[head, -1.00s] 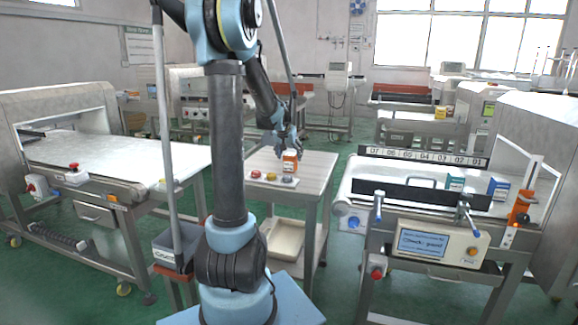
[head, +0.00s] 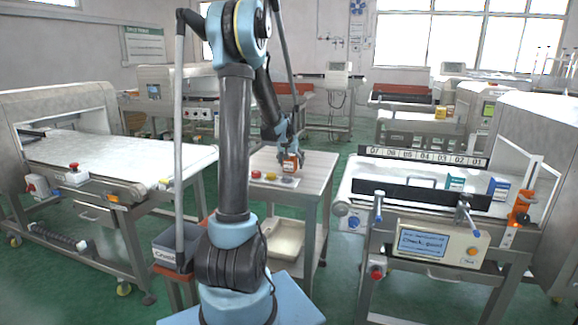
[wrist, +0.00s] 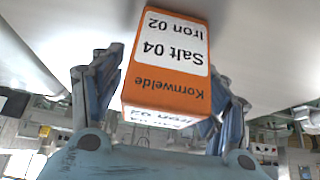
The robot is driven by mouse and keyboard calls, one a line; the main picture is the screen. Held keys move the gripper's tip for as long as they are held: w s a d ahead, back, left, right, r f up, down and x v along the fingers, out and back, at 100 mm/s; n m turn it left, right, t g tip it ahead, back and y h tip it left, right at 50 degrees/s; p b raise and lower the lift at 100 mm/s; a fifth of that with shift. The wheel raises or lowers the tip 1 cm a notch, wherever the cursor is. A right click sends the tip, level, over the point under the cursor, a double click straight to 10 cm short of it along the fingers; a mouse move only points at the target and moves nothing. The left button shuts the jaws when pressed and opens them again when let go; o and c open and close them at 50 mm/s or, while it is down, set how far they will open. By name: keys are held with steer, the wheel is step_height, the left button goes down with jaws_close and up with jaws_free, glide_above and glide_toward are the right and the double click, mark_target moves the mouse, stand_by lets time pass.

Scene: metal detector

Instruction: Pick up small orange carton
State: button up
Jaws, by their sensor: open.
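The small orange carton (head: 291,164) stands on the small grey table (head: 318,170) in the head view. In the wrist view the carton (wrist: 166,62) appears upside down, with a white label reading "Salt 04 Iron 02" and the name Kornwelde. My gripper (head: 288,150) is at the carton and partly covers its upper part in the head view. In the wrist view my gripper (wrist: 163,85) is open, with one finger on each side of the carton. The right finger is partly hidden behind the carton, and I cannot tell whether either finger touches it.
A conveyor (head: 120,158) stands to the left. A second conveyor with a control panel (head: 436,243) stands to the right, carrying a teal carton (head: 455,184) and a blue carton (head: 498,188).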

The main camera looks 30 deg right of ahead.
steer(key=shift+c, duration=0.5)
steer(key=c, duration=1.1)
